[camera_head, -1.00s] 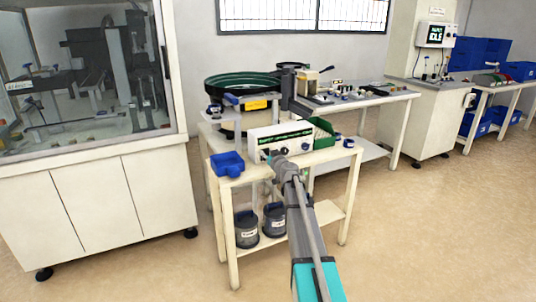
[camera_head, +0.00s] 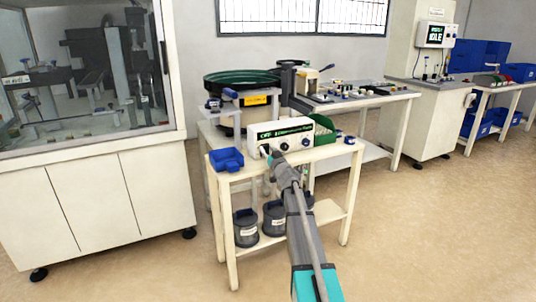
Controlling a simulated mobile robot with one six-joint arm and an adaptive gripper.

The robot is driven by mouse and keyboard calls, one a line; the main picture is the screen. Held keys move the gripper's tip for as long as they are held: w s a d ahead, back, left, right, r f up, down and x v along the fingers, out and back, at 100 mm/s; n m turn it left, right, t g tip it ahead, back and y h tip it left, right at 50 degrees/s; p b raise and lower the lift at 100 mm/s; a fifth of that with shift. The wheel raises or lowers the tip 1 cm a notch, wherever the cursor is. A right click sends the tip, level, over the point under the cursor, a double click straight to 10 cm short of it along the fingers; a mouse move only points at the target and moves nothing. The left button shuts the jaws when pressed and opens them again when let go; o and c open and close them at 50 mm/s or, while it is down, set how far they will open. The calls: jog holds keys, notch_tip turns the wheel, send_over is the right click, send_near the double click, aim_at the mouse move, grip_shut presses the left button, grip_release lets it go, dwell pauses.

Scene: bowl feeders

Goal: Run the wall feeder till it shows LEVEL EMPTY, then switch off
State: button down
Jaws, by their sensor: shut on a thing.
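A bowl feeder with a dark green inside (camera_head: 242,80) stands behind the small white table, towards the wall under the window. In front of it a white control box (camera_head: 284,133) with a dark lettered strip sits on that table. The strip appears to begin with OFF; its smaller text is too small to read. Dark knobs show on the box's front. My gripper (camera_head: 267,155) is at the left part of this front, shut on what seems to be a knob there. The fingertips and most of that knob are hidden by my arm.
A blue tray (camera_head: 226,159) and a green bin (camera_head: 322,130) flank the box. Dark pots (camera_head: 246,228) stand on the lower shelf. A glazed cabinet (camera_head: 85,70) is at left. A panel (camera_head: 436,34) at right reads IDLE. The floor at right is free.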

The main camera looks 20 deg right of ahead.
jog(key=shift+a+f+t+b, duration=0.15)
jog(key=shift+f+t+b, duration=0.2)
jog(key=shift+t+b, duration=0.4)
jog(key=shift+r+b, duration=0.15)
jog(key=shift+b, duration=0.35)
jog(key=shift+c, duration=1.6)
grip_release()
jog(key=shift+s, duration=0.15)
